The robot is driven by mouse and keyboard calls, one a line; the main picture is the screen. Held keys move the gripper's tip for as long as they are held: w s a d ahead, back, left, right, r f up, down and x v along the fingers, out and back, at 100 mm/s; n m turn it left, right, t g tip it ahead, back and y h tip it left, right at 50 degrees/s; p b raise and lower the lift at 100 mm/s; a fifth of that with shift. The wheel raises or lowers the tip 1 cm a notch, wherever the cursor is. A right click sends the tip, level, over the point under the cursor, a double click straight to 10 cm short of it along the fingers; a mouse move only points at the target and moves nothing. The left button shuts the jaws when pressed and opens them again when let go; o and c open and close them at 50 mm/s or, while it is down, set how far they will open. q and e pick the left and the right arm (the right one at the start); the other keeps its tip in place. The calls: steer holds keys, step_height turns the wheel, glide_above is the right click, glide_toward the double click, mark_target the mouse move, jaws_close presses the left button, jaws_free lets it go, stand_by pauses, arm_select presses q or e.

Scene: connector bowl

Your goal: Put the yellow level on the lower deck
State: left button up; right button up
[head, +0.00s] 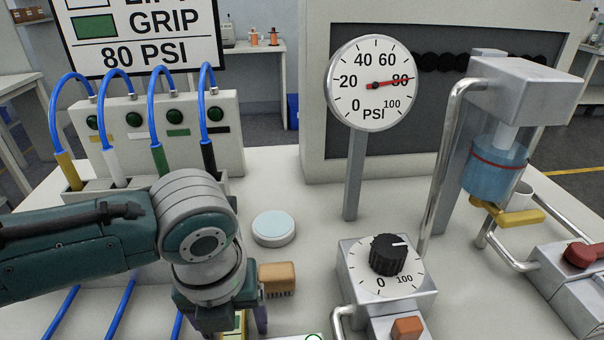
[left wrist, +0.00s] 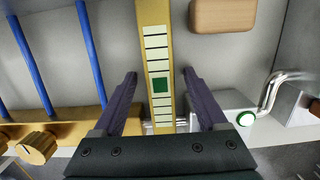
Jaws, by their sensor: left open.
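A long yellow bar with a pale segmented strip and one green segment (left wrist: 158,45) runs up the left wrist view; it looks like the yellow level. My left gripper (left wrist: 158,78) is open, with one dark finger on each side of the bar and a visible gap to each. In the head view my left gripper (head: 222,322) points down at the bottom edge, and only a little of the yellow bar (head: 240,322) shows under it. I cannot make out which surface is the lower deck. My right gripper is not in view.
A tan brush (head: 277,279) lies close to the right of my left gripper, with a round white-blue puck (head: 273,229) behind it. A dial box (head: 387,275) stands further right. Blue hoses (head: 110,140) rise from a panel at left. The pressure gauge (head: 372,84) stands behind.

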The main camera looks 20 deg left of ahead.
arm_select(q)
steer(key=shift+c, duration=0.3)
jaws_close()
stand_by(0.4)
